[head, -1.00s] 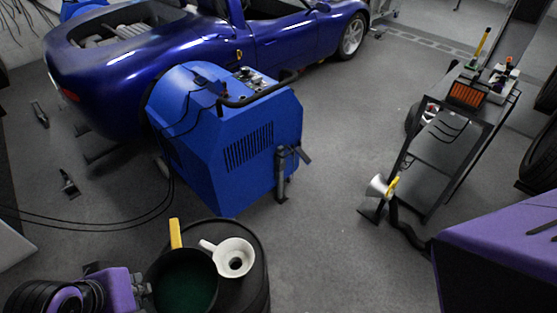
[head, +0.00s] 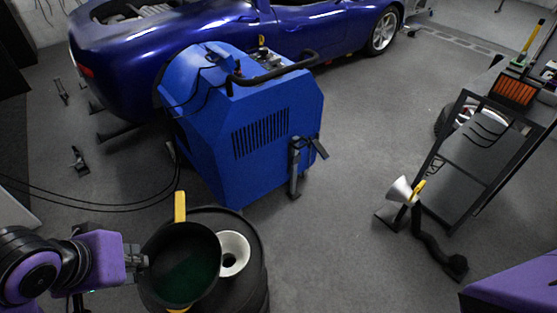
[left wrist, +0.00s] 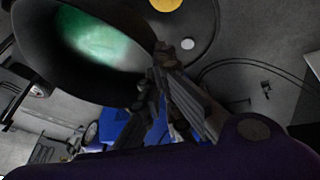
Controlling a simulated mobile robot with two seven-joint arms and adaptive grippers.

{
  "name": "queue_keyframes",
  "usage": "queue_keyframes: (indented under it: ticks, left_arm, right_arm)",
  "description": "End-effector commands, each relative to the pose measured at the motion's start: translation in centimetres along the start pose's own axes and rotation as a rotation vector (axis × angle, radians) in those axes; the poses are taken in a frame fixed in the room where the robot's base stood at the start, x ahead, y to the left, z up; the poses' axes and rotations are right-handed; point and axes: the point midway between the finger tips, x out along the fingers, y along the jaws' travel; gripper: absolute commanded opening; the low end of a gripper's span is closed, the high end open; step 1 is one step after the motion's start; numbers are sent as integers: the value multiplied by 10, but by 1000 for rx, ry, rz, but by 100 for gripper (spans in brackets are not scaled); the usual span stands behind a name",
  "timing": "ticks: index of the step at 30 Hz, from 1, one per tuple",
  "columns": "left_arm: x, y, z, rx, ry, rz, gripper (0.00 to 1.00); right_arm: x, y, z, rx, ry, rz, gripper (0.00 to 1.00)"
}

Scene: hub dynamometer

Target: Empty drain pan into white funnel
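The black drain pan (head: 212,283) holds dark green liquid and has yellow handles at its far and near sides. Its rim covers the left part of the white funnel (head: 237,245), which stands on a black drum (head: 255,290). The pan looks about level, and the gap between it and the funnel cannot be judged. My left gripper (head: 141,259) is at the pan's left rim and appears shut on it. In the left wrist view, the fingers (left wrist: 160,62) meet the edge of the pan (left wrist: 35,65), with green liquid inside. My right gripper is out of view.
A blue dynamometer unit (head: 255,140) stands beyond the drum, beside a blue car (head: 230,35). A purple surface (head: 520,290) is at lower right. The middle floor is clear.

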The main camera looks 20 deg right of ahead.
Motion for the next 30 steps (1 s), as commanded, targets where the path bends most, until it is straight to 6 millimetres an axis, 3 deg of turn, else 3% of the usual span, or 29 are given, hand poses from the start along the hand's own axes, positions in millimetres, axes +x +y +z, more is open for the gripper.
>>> queue_keyframes:
  ticks: [1, 6, 14, 22, 30]
  left_arm:
    - [8, -2, -6, 5, 1, -3, 0]
    - [4, 1, -33, 2, 5, -2, 0]
    - [-7, 22, -73, 11, 4, 8, 0]
    - [12, 78, -120, 91, -13, 44, 0]
    - [70, 147, -162, 235, -44, 103, 0]
  right_arm:
    - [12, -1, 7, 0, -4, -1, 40]
    - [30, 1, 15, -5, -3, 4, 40]
    - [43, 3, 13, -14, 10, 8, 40]
    - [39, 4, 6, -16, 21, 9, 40]
    - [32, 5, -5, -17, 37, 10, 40]
